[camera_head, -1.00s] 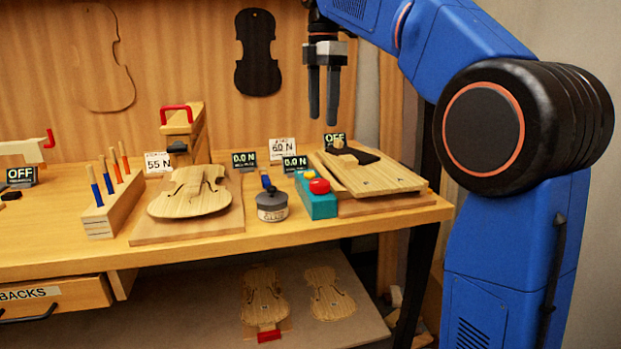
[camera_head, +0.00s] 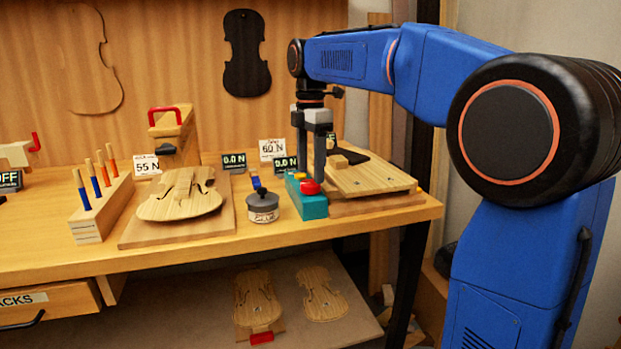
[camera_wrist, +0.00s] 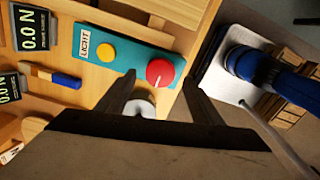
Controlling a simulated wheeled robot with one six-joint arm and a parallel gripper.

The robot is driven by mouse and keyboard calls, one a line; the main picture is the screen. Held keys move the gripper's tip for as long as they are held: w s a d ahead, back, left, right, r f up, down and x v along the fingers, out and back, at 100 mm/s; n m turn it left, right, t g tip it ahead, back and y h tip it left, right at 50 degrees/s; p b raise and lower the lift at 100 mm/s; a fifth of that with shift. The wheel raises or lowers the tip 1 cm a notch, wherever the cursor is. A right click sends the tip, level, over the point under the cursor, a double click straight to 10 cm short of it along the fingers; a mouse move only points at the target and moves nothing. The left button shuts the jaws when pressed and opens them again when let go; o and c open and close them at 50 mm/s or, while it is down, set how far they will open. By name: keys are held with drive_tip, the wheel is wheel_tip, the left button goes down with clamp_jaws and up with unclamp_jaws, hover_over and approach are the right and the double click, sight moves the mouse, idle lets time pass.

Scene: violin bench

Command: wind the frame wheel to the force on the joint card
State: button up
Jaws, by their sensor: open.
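My gripper (camera_head: 311,172) is open, pointing down over the teal box (camera_head: 313,208) at the bench's right side. In the wrist view its fingertips (camera_wrist: 159,78) lie either side of the box's red knob (camera_wrist: 160,72), with nothing held; I cannot tell whether they touch it. The knob has a white mark. One white card (camera_head: 146,165) reads 55 N and another (camera_head: 271,149) reads 60 N; their smaller text is unreadable. Two dark displays, one left (camera_head: 234,160) and one right (camera_head: 284,163), read 0.0 N. I cannot tell for certain which part is the frame wheel.
The teal box has a yellow button (camera_wrist: 105,52) beside a LIGHT label. A violin plate (camera_head: 180,203), a round grey-lidded pot (camera_head: 262,207) and a wooden tool rack (camera_head: 98,215) stand to the left. A wooden board (camera_head: 372,181) lies right of the box.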

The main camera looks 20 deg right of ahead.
sight(311, 183)
drive_tip(key=shift+f, duration=1.7)
drive_tip(key=shift+c, duration=0.7)
drive_tip(key=c, duration=0.9)
